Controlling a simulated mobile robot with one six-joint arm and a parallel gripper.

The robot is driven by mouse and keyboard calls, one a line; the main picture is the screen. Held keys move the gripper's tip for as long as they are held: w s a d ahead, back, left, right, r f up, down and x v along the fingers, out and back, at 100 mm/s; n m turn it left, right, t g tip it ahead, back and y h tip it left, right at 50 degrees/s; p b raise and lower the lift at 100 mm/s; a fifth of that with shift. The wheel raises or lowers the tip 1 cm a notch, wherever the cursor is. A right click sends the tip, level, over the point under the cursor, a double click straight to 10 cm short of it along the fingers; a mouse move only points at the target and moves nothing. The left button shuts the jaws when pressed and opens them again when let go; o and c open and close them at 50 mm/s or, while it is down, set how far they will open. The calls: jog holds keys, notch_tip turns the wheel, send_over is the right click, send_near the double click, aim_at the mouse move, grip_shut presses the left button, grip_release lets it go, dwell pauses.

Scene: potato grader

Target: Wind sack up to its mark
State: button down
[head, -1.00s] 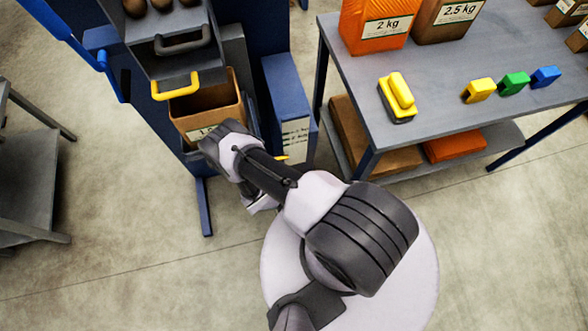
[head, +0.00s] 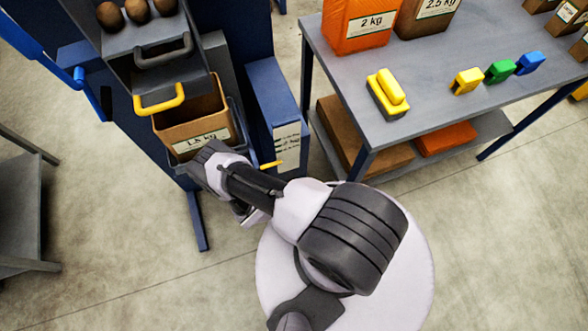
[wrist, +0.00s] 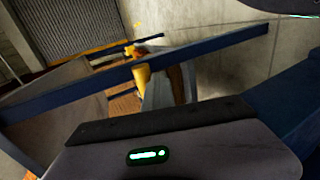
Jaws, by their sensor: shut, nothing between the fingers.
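The brown paper sack (head: 222,124) with a 1.5 kg label stands open-topped under the grader's chute in the head view, upright in a blue frame. A blue housing (head: 281,98) to its right carries a white marked strip (head: 287,148). A small yellow piece (head: 270,164) shows at the strip's lower left; I cannot tell if it is pointer or handle. My gripper (head: 248,216) is low in front of the sack, mostly hidden under my wrist, and shut with nothing in it. The wrist view shows a yellow part (wrist: 141,75) beyond a blue bar (wrist: 210,45).
A yellow handle (head: 159,101) and a dark handle (head: 163,52) sit above the sack. A grey table (head: 430,105) at right holds orange and brown sacks and yellow, green and blue blocks. A grey stand (head: 22,215) is at left. Floor is clear between.

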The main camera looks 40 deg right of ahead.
jog(key=shift+s+d+r+g+h+b, duration=0.1)
jog(key=shift+d+r+g+h+b, duration=0.15)
jog(key=shift+r+h+b, duration=0.35)
jog(key=shift+s+d+r+g+h+b, duration=0.15)
jog(key=shift+g+h+b, duration=0.15)
jog(key=shift+h, duration=0.5)
dwell(6.6)
